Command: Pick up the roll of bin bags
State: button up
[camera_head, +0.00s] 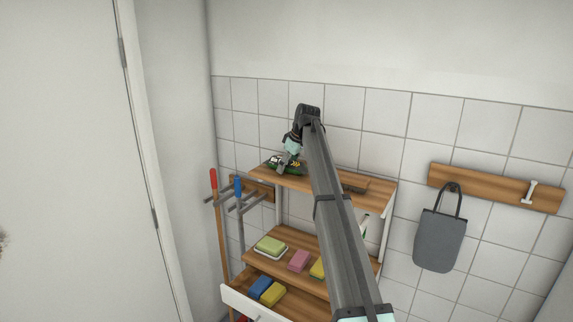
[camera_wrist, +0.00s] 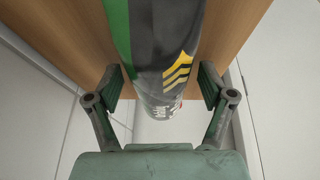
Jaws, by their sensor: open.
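The roll of bin bags (camera_wrist: 152,40) is black with a green band and yellow chevrons. In the wrist view it lies on the wooden shelf top (camera_wrist: 240,20), its near end between my fingers. In the head view the roll (camera_head: 296,168) is at the left part of the top shelf (camera_head: 320,188), partly hidden by my gripper. My gripper (camera_wrist: 160,84) is open, with a finger on each side of the roll and a visible gap to each. In the head view my gripper (camera_head: 283,166) is angled down at the roll.
Lower shelves hold a green sponge (camera_head: 270,243), a pink sponge (camera_head: 298,261) and other sponges. A red-handled pole (camera_head: 213,180) stands left. A grey bag (camera_head: 440,243) hangs right.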

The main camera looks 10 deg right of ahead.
jog(key=c, duration=1.5)
jog(key=shift+o, duration=0.2)
jog(key=shift+r, duration=0.2)
